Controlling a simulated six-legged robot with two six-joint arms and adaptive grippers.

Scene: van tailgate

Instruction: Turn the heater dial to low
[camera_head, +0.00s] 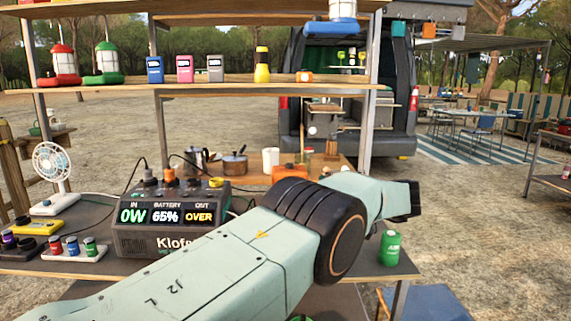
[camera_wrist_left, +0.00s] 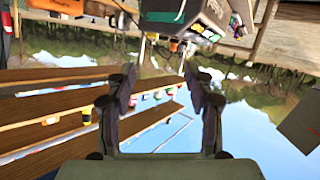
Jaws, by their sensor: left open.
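I cannot make out a heater or its dial for certain in either view. My left arm crosses the head view from the lower left to the right, and its fingers cannot be made out there. In the left wrist view my left gripper (camera_wrist_left: 160,83) is open, with two dark fingers spread apart and nothing between them. That view is upside down, with shelves, sky and trees beyond the fingers. My right gripper is in neither view.
A power station (camera_head: 170,242) reading 0W, 65% and OVER stands left behind my arm. A white fan (camera_head: 52,162), a green can (camera_head: 389,248), an orange item (camera_head: 290,172) and pots (camera_head: 235,165) stand around it. Wooden shelves (camera_head: 225,83) run above.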

